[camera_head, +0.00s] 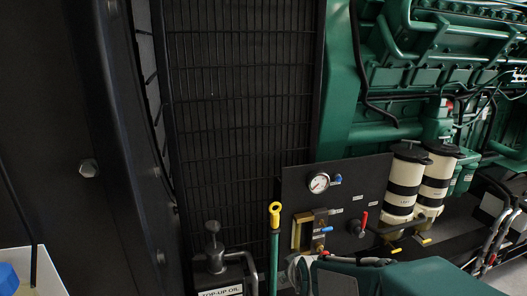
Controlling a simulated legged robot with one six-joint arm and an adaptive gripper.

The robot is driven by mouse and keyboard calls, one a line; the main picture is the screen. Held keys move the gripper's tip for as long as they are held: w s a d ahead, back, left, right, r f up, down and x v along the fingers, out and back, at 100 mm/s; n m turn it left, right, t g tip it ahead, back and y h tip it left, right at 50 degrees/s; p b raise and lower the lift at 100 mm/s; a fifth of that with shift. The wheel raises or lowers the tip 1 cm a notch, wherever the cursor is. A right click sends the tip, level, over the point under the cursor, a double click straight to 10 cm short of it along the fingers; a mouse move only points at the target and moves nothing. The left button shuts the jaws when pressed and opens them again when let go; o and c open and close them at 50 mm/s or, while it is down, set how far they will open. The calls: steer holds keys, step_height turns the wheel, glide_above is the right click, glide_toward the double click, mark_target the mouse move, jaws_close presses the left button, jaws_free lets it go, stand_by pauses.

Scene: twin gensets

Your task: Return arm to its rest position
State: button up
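Neither my gripper nor any part I can clearly tell as my arm shows in the head view, so its pose and whether it holds anything cannot be seen. The green genset engine (410,75) fills the upper right. Beside it stands a dark radiator grille (245,100).
Two white-and-black cylinders (405,185) stand right of the panel. A yellow-topped green rod (275,225) rises beside a box labelled "TOP-UP OIL" (220,291). A black frame (80,130) fills the left. A white container with a blue cap (8,277) sits lower left.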

steer(key=s+d+r+m+g, duration=0.1)
steer(key=s+d+r+m, duration=0.1)
steer(key=s, duration=0.5)
steer(key=s+d+r+m+g+h, duration=0.1)
steer(key=s+d+r+m, duration=0.1)
steer(key=s, duration=0.5)
steer(key=s+d+r+m+g, duration=0.1)
steer(key=s+d+r+m, duration=0.2)
steer(key=s, duration=0.5)
steer(key=shift+d+r+h, duration=0.4)
steer(key=shift+d+r, duration=0.25)
steer(key=shift+d, duration=0.15)
steer(key=shift+c, duration=0.4)
steer(key=shift+c, duration=0.3)
